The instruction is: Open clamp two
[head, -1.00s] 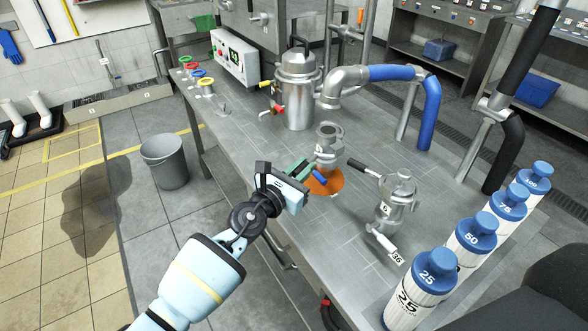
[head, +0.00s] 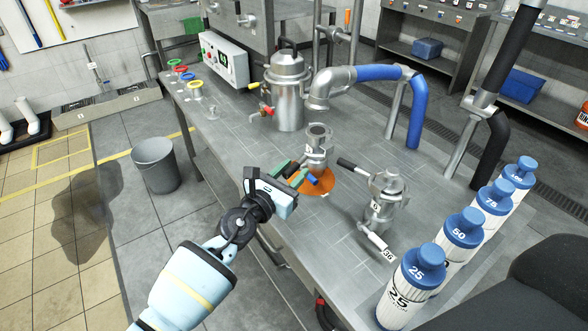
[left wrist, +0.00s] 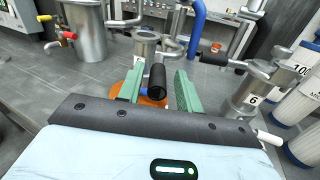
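A small steel vessel with an open top (head: 317,145) stands over an orange disc (head: 322,188) on the bench. A blue-tipped handle (head: 312,180) sticks out low on its near side. My left gripper (head: 291,170) is at this vessel's near left side. In the left wrist view its green fingers (left wrist: 157,92) are apart, with a black handle end (left wrist: 157,79) between them; I see no clear contact. A second steel vessel (head: 382,205), marked 6, has a black handle and a white handle tagged 36. I cannot read which clamp is number two. My right gripper is not in view.
A larger lidded steel vessel (head: 288,95) with red and yellow valve handles stands behind, beside a blue-sleeved pipe (head: 420,110). Several blue-capped bottles (head: 410,285) line the right edge. A grey bucket (head: 156,165) is on the floor.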

